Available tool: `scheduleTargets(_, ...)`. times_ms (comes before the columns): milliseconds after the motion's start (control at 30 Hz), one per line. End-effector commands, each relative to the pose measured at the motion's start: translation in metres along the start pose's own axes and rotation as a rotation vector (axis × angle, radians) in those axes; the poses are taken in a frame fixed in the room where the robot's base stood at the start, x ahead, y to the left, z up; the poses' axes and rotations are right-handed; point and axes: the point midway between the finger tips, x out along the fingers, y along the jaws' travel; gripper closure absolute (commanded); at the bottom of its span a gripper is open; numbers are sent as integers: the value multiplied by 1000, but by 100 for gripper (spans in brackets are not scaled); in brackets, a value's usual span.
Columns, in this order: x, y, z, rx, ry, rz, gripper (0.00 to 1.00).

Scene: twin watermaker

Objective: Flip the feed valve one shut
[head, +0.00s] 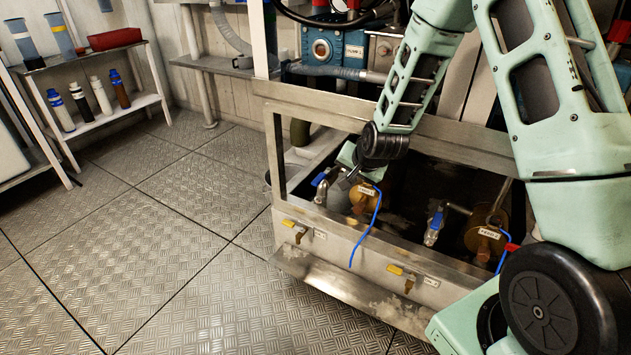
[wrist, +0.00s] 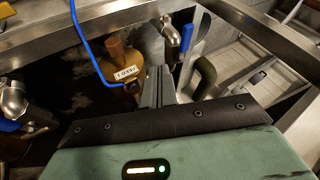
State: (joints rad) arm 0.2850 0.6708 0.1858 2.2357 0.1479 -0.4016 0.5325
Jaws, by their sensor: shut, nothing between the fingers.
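The feed valve one has a blue handle (head: 321,180) on a metal valve body at the left end of the open bay. It stands left of a brass fitting (head: 362,194) with a label that seems to read FEED 1. In the wrist view the blue handle (wrist: 187,38) is upper right of centre, beside the labelled brass fitting (wrist: 125,64). My gripper (head: 347,181) is shut and empty, close to the right of the valve in the head view. In the wrist view its fingers (wrist: 158,82) point toward the gap between fitting and valve; I cannot tell whether they touch.
A second blue-handled valve (head: 434,226) stands to the right, by another labelled brass fitting (head: 485,238). Blue tubes (head: 366,232) hang over the front panel. Small yellow-handled valves (head: 291,224) sit below. A steel frame rail (head: 290,92) crosses above the bay. The floor at left is clear.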

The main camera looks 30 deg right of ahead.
Motion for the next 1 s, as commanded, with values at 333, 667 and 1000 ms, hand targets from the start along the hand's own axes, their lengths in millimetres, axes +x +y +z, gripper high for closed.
scheduleTargets(333, 2, 2, -3, 9, 8, 0, 100)
scheduleTargets(667, 40, 4, 0, 7, 5, 1, 100)
scheduleTargets(1000, 109, 4, 0, 7, 6, 0, 100)
